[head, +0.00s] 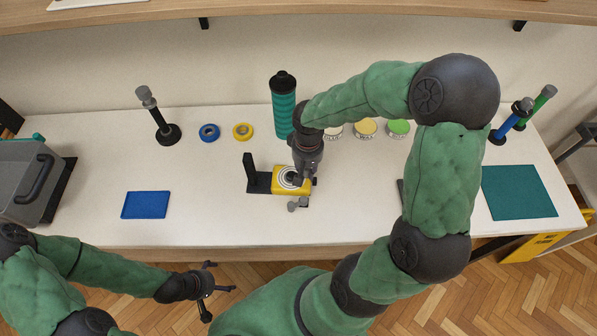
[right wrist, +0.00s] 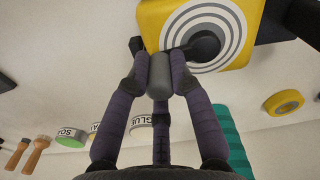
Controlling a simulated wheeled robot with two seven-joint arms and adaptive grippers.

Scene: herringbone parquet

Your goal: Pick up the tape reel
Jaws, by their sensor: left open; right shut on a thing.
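In the right wrist view the tape reel (right wrist: 236,58) has a black crank with a grey knob (right wrist: 159,76). My right gripper (head: 300,190) reaches down over the reel; in the right wrist view its fingers (right wrist: 160,72) are closed around the knob. Whether the reel is off the table I cannot tell. My left gripper (head: 222,290) is open and empty, before the table's front edge.
Blue (head: 209,132) and yellow (head: 243,131) tape rolls, a teal bottle (head: 283,108) and several round tins (head: 365,127) stand behind. A grey case (head: 22,180) stands far left.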

